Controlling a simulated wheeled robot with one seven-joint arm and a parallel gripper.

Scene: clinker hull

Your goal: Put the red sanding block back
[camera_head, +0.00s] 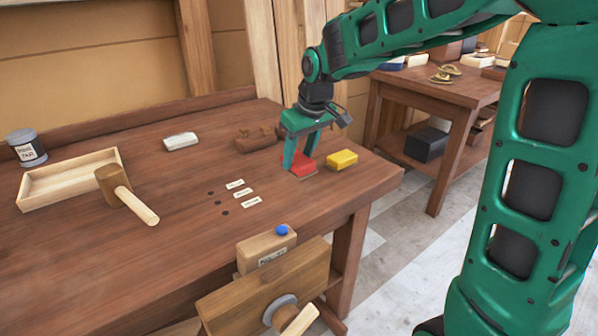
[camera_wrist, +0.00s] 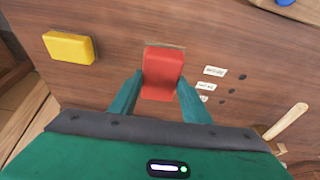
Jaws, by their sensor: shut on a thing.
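The red sanding block (camera_head: 302,165) is at the right part of the workbench top, between the fingers of my gripper (camera_head: 299,160). In the wrist view the red block (camera_wrist: 162,73) sits between the two green fingertips (camera_wrist: 160,84), and my gripper is shut on it. A thin tan edge shows along the block's far side. In the head view the block is at or very close to the bench surface; I cannot tell whether it touches. The fingers hide part of its left side.
A yellow block (camera_head: 342,159) lies just right of the red one. White labels (camera_head: 242,192) and dark holes are left of it. A brown tool (camera_head: 256,139), white block (camera_head: 181,141), mallet (camera_head: 126,194), wooden tray (camera_head: 70,178) and tin (camera_head: 27,148) stand further left. A vise (camera_head: 270,285) is in front.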

